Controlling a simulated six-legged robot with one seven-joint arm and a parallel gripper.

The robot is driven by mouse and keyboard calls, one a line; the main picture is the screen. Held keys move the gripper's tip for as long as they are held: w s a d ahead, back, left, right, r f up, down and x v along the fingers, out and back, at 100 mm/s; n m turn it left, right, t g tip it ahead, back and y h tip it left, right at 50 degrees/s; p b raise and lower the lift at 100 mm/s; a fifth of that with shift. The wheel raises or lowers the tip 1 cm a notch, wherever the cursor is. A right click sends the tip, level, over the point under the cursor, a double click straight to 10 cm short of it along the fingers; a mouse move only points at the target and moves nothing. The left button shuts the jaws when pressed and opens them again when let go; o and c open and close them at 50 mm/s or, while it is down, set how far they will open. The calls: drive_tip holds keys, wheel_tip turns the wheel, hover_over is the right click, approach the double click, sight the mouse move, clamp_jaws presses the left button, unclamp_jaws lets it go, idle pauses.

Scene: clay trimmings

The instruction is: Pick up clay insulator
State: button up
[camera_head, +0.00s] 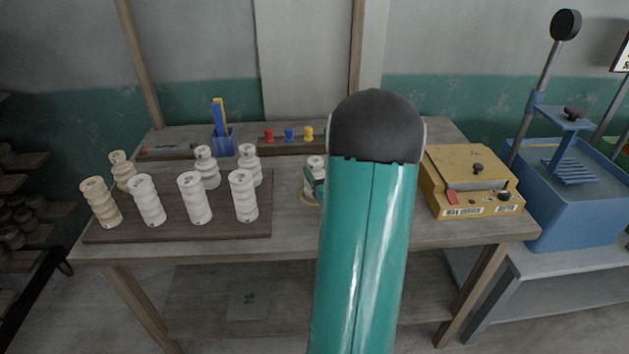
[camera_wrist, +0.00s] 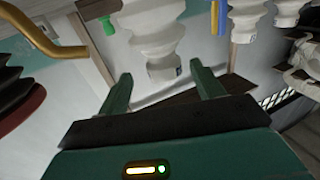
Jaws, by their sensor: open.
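Several ribbed clay insulators, white to cream, stand upright on a dark board (camera_head: 225,229) at the table's left; one white insulator (camera_head: 243,195) is at its front right. Another white insulator (camera_head: 316,162) stands apart near the table's middle, mostly hidden behind my arm. The two green fingers are apart, with nothing visibly held. Whether they flank the insulator in depth I cannot tell.
A yellow box device (camera_head: 470,178) sits at the table's right. A blue holder (camera_head: 223,142) and red, blue and yellow knobs (camera_head: 289,134) stand at the back. A blue tub with a lever press (camera_head: 575,205) stands right of the table. The front right tabletop is clear.

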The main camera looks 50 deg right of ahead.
sight(313, 160)
drive_tip(key=shift+a+x, duration=0.15)
drive_tip(key=shift+x, duration=1.25)
drive_tip(key=shift+a+x, duration=0.1)
drive_tip(key=shift+x, duration=1.35)
drive_tip(key=shift+w, duration=0.15)
clamp_jaws()
